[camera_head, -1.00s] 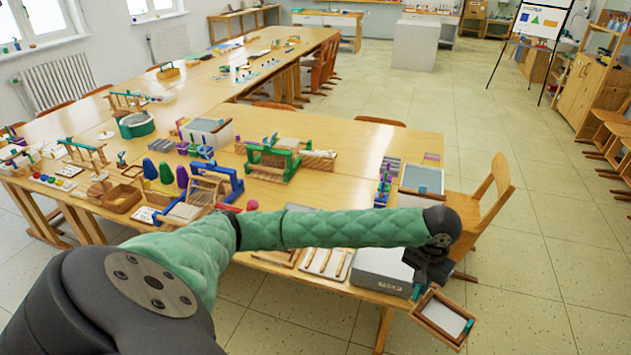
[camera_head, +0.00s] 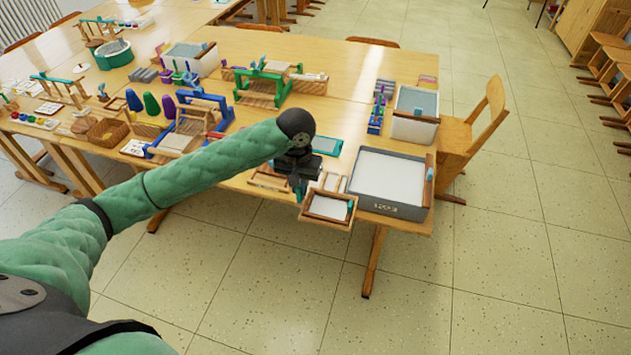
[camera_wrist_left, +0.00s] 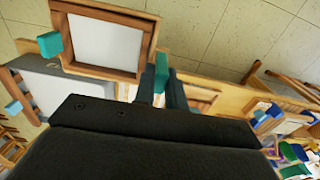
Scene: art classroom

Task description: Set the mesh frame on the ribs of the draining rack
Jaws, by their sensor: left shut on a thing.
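My left gripper (camera_head: 299,188) is shut on the mesh frame (camera_head: 328,207), a wooden-rimmed rectangle with a white sheet and teal tabs. It holds the frame by one edge, at the table's front edge, left of the grey vat. In the left wrist view the frame (camera_wrist_left: 106,40) fills the upper left, beside the fingers (camera_wrist_left: 163,82). My right gripper is out of view.
A grey vat (camera_head: 388,208) with white contents stands at the table's front right corner. A teal-rimmed frame (camera_head: 328,146) lies behind the rack. A chair (camera_head: 480,125) stands at the right end. The floor in front is clear.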

